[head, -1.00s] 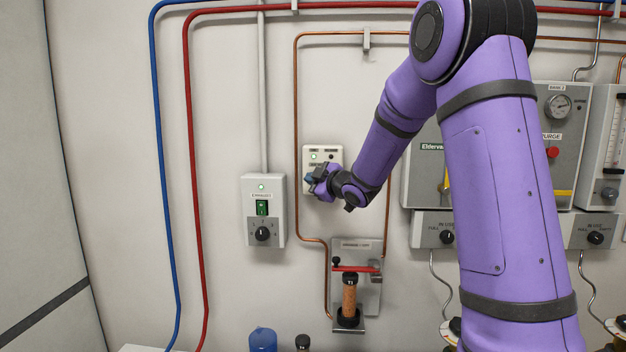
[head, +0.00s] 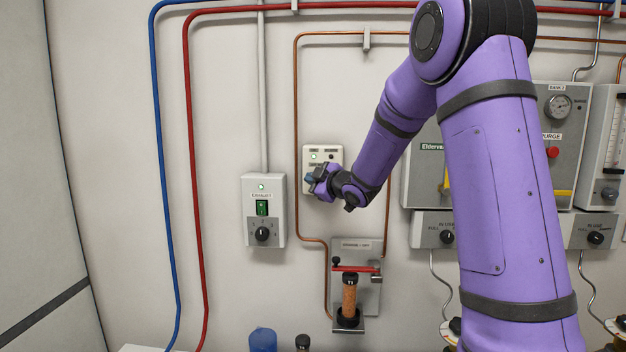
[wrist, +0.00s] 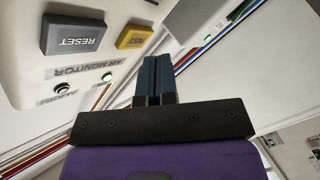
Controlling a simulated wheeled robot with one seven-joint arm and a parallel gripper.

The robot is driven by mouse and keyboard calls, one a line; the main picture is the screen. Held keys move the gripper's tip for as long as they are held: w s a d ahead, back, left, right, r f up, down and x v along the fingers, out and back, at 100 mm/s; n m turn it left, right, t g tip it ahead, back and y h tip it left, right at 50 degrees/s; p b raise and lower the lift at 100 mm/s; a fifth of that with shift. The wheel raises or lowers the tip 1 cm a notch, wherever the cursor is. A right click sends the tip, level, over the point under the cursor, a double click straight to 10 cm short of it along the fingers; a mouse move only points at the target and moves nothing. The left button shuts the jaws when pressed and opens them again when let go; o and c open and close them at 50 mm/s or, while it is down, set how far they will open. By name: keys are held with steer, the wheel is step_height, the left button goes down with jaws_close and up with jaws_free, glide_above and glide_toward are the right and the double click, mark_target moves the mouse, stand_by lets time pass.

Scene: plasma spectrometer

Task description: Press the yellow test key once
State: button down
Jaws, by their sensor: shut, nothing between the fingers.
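The yellow test key (wrist: 133,37) shows in the wrist view on the face of the white air monitor panel (wrist: 60,105), beside a grey RESET key (wrist: 72,35). In the head view the panel (head: 335,154) hangs on the wall, and my gripper (head: 311,183) hides its lower part, so the yellow key is not seen there. My gripper also shows in the wrist view (wrist: 154,62); its two blue fingers are together and empty. The fingertips point toward the panel near the yellow key. I cannot tell whether they touch it.
A grey exhaust box (head: 279,212) with a green switch and a knob is on the wall to the left. A bracket (head: 371,292) with an orange-brown cartridge is below. Copper pipe (head: 297,130) runs around the panel. Gauge cabinets (head: 572,135) stand at the right, partly behind my arm.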

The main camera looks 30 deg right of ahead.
steer(key=shift+w+d, duration=0.25)
steer(key=shift+w, duration=0.1)
steer(key=shift+w+d, duration=0.2)
steer(key=shift+w, duration=0.1)
stand_by(0.9)
stand_by(0.4)
steer(key=shift+s+a, duration=0.45)
steer(key=shift+s, duration=0.2)
steer(key=s+a, duration=0.1)
steer(key=s, duration=0.1)
steer(key=s+a, duration=0.1)
steer(key=s, duration=0.1)
steer(key=shift+a, duration=0.4)
steer(key=shift+s, duration=0.1)
stand_by(0.6)
